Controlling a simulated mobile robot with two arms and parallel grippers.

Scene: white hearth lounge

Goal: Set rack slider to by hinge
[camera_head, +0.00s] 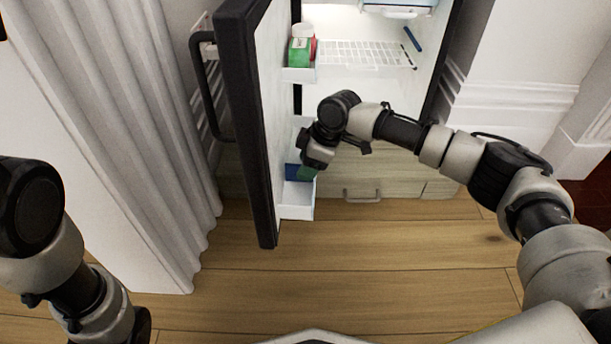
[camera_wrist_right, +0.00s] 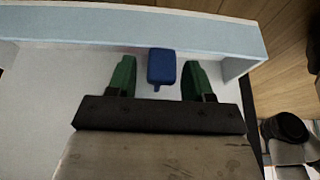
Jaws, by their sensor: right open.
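The rack slider (camera_wrist_right: 161,67) is a small dark blue block in the right wrist view. It sits at the long pale wall of the lower door rack (camera_wrist_right: 60,28), some way from the rack's right end. In the head view, blue (camera_head: 291,170) shows beside my right gripper (camera_head: 305,172) at the white lower rack (camera_head: 297,205). My right gripper is open, its two green fingers (camera_wrist_right: 160,80) on either side of the slider with a small gap each side. The fridge door (camera_head: 250,120) stands open; its hinge is not clearly visible. My left gripper is out of view.
A wire shelf (camera_head: 365,54) is inside the fridge. A ribbed white curtain (camera_head: 130,120) hangs left of the door. The wooden floor (camera_head: 390,260) in front is clear.

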